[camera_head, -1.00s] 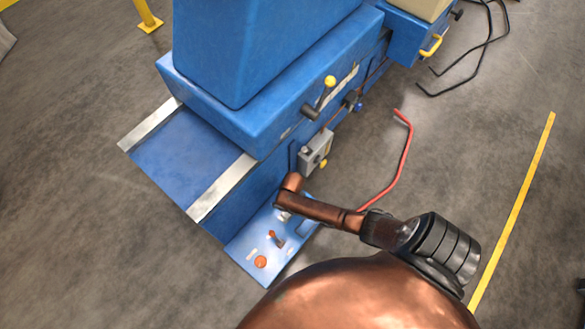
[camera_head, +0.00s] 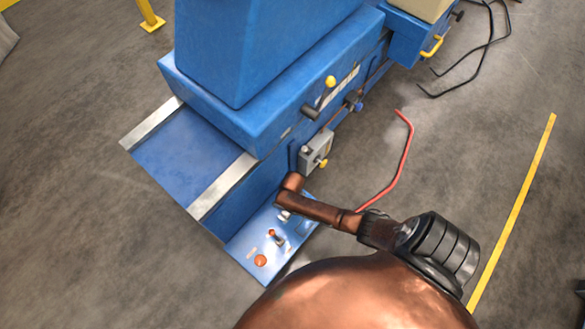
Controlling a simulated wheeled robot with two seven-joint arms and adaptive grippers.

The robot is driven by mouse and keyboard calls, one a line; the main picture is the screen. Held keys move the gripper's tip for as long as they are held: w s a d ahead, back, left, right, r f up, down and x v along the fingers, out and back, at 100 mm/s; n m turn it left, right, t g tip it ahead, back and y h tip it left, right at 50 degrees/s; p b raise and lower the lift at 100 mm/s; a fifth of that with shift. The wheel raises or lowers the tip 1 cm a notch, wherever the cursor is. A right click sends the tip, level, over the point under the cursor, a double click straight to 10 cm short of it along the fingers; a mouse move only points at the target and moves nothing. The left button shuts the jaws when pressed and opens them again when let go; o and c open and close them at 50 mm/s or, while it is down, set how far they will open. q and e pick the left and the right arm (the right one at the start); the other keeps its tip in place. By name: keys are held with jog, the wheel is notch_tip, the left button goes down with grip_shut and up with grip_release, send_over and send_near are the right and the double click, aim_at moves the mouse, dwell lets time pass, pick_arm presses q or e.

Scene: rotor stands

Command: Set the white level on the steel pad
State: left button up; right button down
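No white level can be made out in this view. Two bare steel strips lie on the low blue bed of a machine, a near one (camera_head: 222,186) and a far one (camera_head: 151,123). I cannot tell whether either is the steel pad. Neither of my grippers shows, so what they hold is hidden from me.
The blue machine (camera_head: 255,50) fills the upper middle, with a control panel (camera_head: 270,240) low on its near side. Black bent rods (camera_head: 470,65) are at upper right. Grey floor (camera_head: 480,150) is open at right, crossed by a yellow line (camera_head: 520,195).

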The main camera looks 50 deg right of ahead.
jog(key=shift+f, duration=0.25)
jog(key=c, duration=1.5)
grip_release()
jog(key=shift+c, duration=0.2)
